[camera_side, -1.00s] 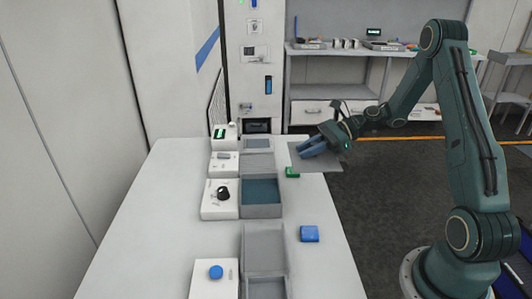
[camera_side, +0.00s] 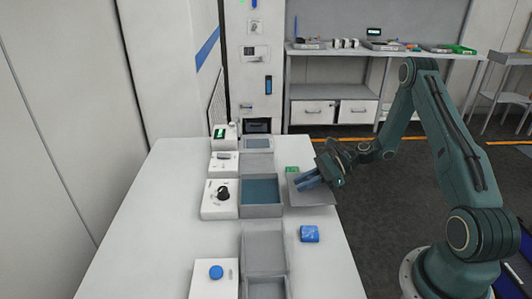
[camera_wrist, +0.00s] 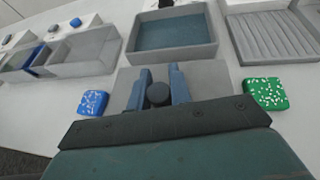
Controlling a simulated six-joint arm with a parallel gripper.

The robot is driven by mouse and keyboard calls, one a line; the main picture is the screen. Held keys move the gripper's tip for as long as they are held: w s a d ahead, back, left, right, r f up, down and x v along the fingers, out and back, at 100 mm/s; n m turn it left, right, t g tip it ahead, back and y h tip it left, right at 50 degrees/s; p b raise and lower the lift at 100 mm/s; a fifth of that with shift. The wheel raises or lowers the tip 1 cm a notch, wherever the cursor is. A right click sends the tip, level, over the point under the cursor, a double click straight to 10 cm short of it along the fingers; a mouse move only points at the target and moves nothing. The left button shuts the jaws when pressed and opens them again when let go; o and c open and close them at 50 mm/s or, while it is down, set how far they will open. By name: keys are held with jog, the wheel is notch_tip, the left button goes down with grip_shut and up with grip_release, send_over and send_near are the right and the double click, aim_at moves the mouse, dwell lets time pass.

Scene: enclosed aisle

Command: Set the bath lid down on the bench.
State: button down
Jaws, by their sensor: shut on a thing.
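The bath lid (camera_side: 320,196) is a flat grey plate with a dark round knob (camera_wrist: 157,94). My gripper (camera_side: 309,182) is shut on the knob; in the wrist view its blue fingers (camera_wrist: 159,88) stand on either side of it. The lid is at the right edge of the white bench (camera_side: 150,230), beside the open bath (camera_side: 262,211) with blue-grey liquid. It looks roughly level. I cannot tell whether it touches the bench top.
A green speckled block (camera_wrist: 266,94) is right of the lid in the wrist view; a blue speckled block (camera_wrist: 92,102) is left. Grey trays (camera_side: 264,250) and white control boxes (camera_side: 220,205) line the bench. The bench's left part is clear.

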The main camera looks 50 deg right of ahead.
aim_at(305, 191)
jog(key=shift+f, duration=0.1)
jog(key=shift+f, duration=1.8)
jog(key=shift+f, duration=0.1)
jog(key=c, duration=1.3)
grip_release()
jog(key=shift+s+d, duration=0.1)
jog(key=shift+d, duration=0.05)
jog(key=v, duration=1.1)
jog(key=shift+s+d+r, duration=0.2)
jog(key=shift+d+r, duration=0.05)
jog(key=shift+r, duration=0.1)
